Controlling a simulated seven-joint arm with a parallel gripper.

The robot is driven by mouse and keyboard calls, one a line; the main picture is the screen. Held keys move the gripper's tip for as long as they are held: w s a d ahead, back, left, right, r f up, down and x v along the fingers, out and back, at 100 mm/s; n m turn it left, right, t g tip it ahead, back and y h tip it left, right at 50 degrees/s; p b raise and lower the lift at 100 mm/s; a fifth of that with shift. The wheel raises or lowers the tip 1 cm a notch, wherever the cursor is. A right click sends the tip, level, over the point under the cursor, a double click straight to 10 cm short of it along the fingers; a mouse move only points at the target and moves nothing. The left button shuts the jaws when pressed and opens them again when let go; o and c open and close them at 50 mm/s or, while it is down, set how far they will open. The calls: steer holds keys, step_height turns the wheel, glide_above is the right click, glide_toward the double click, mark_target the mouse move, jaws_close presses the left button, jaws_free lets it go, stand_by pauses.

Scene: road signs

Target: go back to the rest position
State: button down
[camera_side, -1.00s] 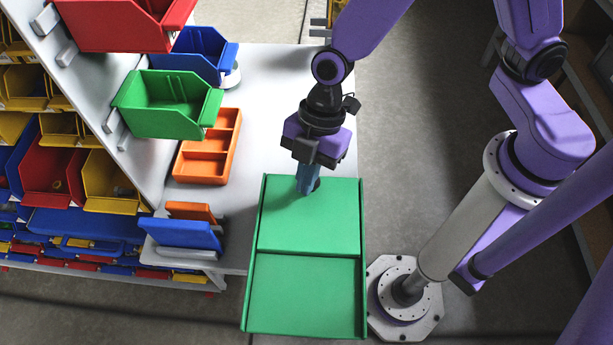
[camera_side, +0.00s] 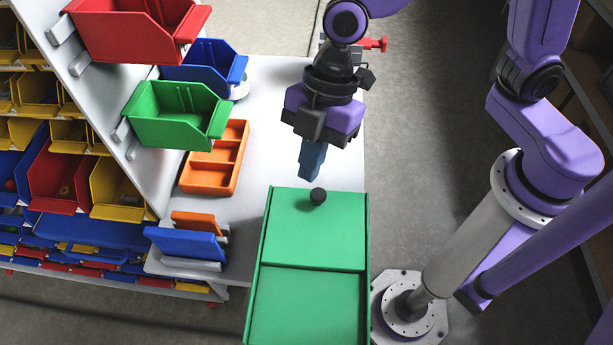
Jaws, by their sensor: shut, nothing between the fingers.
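My gripper (camera_side: 309,175) has a purple and black body and blue fingers pointing down. It is shut and empty. It hangs above the far end of the green two-part tray (camera_side: 306,294), apart from it. A small dark round knob-like object (camera_side: 318,196) sits in the tray's far compartment, near its back edge, just below and right of the fingertips.
A white table (camera_side: 270,120) holds an orange divided tray (camera_side: 209,178) and upright blue and orange panels (camera_side: 187,243). A red bin (camera_side: 135,32), a blue bin (camera_side: 205,66) and a green bin (camera_side: 178,113) hang on the rack at left.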

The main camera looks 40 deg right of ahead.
steer(key=s+d+r+m+h, duration=0.1)
steer(key=s+d+m, duration=0.2)
steer(key=d, duration=0.5)
steer(key=s+d+r+m+t+h, duration=0.1)
steer(key=s+d+m, duration=0.2)
steer(key=d, duration=0.5)
steer(key=s+d+m+h, duration=0.1)
steer(key=s+d+m, duration=0.1)
steer(key=d, duration=0.7)
steer(key=shift+s+r+m, duration=0.4)
steer(key=shift+m, duration=0.1)
steer(key=shift+d, duration=0.1)
